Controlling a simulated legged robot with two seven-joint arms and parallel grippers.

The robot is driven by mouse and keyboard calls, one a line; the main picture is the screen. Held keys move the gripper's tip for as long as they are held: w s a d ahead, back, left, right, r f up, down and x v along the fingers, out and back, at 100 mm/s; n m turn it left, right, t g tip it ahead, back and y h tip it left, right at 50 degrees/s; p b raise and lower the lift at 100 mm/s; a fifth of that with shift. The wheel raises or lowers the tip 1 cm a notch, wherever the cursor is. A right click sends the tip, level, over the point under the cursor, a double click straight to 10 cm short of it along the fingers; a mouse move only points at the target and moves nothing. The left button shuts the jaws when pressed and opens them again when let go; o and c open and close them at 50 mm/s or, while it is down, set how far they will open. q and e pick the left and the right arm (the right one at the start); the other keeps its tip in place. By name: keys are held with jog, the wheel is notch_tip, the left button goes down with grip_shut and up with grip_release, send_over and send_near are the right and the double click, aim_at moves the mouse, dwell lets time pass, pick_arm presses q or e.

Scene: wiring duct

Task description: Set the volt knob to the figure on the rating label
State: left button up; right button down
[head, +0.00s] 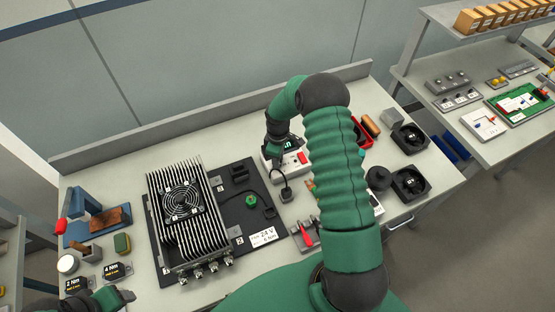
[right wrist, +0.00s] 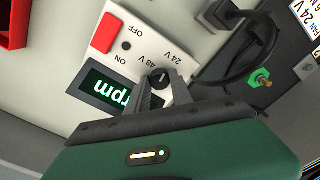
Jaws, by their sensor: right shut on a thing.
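The volt knob (right wrist: 160,76) is small, dark and round with a pale mark. It sits on the white supply box (right wrist: 190,98) beside the printed 24 V and 48 V. My right gripper (right wrist: 161,86) is shut on it, one finger on each side. I cannot tell exactly which figure the mark meets. In the head view the box (head: 276,164) is partly behind my right arm, and the knob is hidden. The rating label (head: 263,237) reads 24 V; part of it shows in the right wrist view (right wrist: 305,14). My left gripper (head: 118,297) is at the bottom left, its jaws unclear.
The box has a red rocker switch (right wrist: 108,33) marked ON and OFF and a green-lit display (right wrist: 108,90) showing "rpm". A black lead (right wrist: 233,78) runs close beside the gripper. A finned unit with a fan (head: 183,208) stands left on the dark mat (head: 231,215).

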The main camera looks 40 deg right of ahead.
jog(key=shift+d, duration=0.1)
jog(key=c, duration=1.1)
grip_release()
jog(key=shift+c, duration=0.2)
jog(key=shift+r, duration=0.1)
jog(key=shift+r, duration=0.3)
notch_tip(320, 180, up, 16)
jog(key=b, duration=0.2)
jog(key=shift+b, duration=0.35)
